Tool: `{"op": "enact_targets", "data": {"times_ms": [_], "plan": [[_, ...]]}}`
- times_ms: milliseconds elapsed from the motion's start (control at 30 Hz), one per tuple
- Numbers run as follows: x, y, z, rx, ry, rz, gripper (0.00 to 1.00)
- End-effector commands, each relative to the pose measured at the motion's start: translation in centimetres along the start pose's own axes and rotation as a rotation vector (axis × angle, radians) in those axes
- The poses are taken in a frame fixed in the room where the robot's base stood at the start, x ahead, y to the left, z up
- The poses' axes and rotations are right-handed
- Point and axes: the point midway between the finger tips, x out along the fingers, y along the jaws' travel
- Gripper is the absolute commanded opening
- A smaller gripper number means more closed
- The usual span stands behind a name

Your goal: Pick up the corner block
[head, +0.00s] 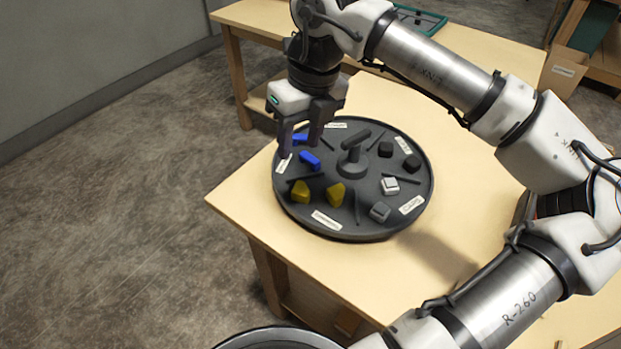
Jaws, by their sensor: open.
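A round dark tray (345,228) with dividers and a raised centre knob sits on the wooden table. It holds two blue blocks, one at the front (310,161) and one behind (300,139), two yellow blocks (335,194), two light grey blocks (389,186) and two black blocks (410,163). The small labels cannot be read, so I cannot tell which is the corner block. My gripper (299,149) is open, pointing down over the tray's left side by the blue blocks. The rear blue block is partly hidden by the fingers. No block is visibly held.
The light wooden table (285,258) has bare room in front of the tray and to its right. A second bench (480,48) stands behind with a green-edged tray (418,18). A cardboard box (562,72) is at the far right. A round dark rim (275,338) shows at the bottom.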

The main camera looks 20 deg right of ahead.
Motion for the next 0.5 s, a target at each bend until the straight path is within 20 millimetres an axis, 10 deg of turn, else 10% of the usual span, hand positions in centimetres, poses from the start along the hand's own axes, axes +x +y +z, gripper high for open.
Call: {"op": "enact_targets", "data": {"times_ms": [167, 500], "plan": [[-1.1, -5.0, -3.5, 0.149, 0.078, -0.128, 0.44], [3.6, -6.2, -4.5, 0.166, 0.091, -0.139, 0.44]]}}
